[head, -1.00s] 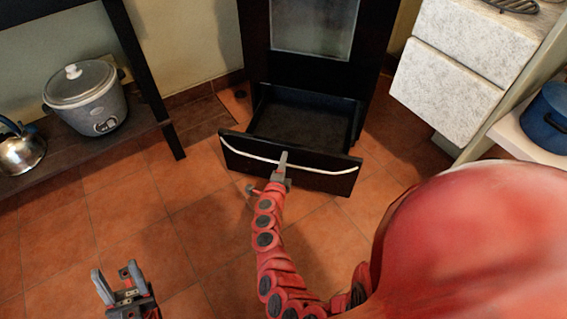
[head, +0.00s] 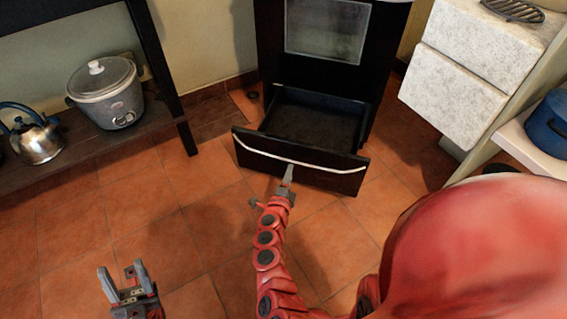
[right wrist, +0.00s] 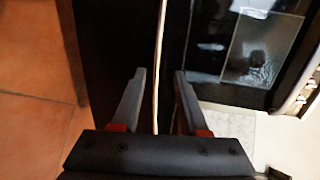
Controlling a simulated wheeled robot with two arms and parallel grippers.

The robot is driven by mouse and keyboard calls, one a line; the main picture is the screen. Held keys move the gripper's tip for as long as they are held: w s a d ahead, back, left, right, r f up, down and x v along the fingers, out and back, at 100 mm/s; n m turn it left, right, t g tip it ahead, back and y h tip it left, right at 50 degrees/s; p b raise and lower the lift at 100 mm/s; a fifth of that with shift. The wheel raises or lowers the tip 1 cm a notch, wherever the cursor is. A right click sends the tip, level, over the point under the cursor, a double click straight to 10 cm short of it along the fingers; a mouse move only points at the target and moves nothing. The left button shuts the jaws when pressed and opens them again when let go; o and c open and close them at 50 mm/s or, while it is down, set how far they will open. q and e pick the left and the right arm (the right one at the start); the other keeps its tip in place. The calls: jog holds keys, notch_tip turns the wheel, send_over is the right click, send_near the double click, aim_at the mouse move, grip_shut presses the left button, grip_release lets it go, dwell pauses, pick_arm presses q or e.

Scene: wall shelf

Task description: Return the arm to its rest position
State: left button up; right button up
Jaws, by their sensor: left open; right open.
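My right arm (head: 268,240) reaches forward over the floor in the head view. Its gripper (head: 288,174) is at the front of the open drawer (head: 300,165), just below the pale handle strip. In the right wrist view the right gripper's fingers (right wrist: 157,90) are apart, with the pale handle strip (right wrist: 158,60) running between them; I cannot tell whether they touch it. My left gripper (head: 122,283) is open and empty above the floor at the lower left of the head view.
The drawer belongs to a black oven (head: 325,35). A low shelf at left holds a rice cooker (head: 105,95) and a kettle (head: 38,140). White drawers (head: 460,90) and a blue pot (head: 550,125) stand at right. Tiled floor (head: 180,220) between is clear.

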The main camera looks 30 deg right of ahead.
jog(key=shift+s+a+f, duration=0.15)
jog(key=shift+f, duration=0.2)
